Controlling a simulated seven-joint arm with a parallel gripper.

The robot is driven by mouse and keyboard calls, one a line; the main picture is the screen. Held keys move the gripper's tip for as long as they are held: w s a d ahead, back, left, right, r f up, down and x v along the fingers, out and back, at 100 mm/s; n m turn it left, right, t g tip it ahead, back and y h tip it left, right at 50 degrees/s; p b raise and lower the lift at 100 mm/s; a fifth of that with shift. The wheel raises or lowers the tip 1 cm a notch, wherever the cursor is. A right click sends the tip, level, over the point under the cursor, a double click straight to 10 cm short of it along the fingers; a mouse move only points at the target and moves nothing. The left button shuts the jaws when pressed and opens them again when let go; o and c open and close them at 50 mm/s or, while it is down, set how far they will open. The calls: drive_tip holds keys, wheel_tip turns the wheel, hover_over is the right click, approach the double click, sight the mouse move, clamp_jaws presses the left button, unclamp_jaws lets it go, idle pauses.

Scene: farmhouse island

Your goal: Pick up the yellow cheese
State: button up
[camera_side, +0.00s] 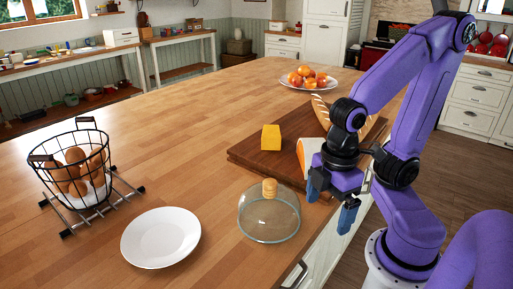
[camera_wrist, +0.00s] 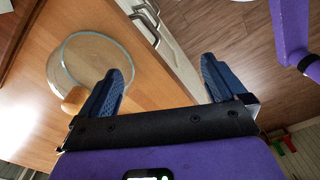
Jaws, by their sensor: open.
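The yellow cheese (camera_side: 271,137) is a small wedge-like block standing on the dark wooden cutting board (camera_side: 251,157) in the side view. My gripper (camera_side: 330,207) is near the counter's front edge, to the right of and nearer than the cheese, and apart from it. Its two blue fingers are spread with nothing between them. In the wrist view my gripper (camera_wrist: 163,80) is open above the counter edge and drawer fronts, and the cheese does not show there.
A glass dome (camera_side: 269,216) with a wooden knob stands near the gripper; it also shows in the wrist view (camera_wrist: 97,50). Bread (camera_side: 322,113) lies on the board. A white plate (camera_side: 160,237), an egg basket (camera_side: 80,170) and a fruit plate (camera_side: 307,80) stand around. The counter's middle is clear.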

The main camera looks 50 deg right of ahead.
drive_tip(key=w+r+n+t, duration=0.1)
drive_tip(key=w+r+n, duration=0.2)
drive_tip(key=w, duration=0.7)
wheel_tip(320, 180, up, 6)
drive_tip(key=n+t+h, duration=0.1)
drive_tip(key=n+h, duration=0.3)
drive_tip(key=n, duration=0.5)
hover_over(271, 131)
drive_tip(key=s+a, duration=0.4)
drive_tip(key=a, duration=0.1)
drive_tip(key=x, duration=1.7)
drive_tip(key=shift+w+d, duration=0.1)
drive_tip(key=shift+w, duration=0.35)
drive_tip(key=c, duration=1.2)
drive_tip(key=shift+r, duration=0.1)
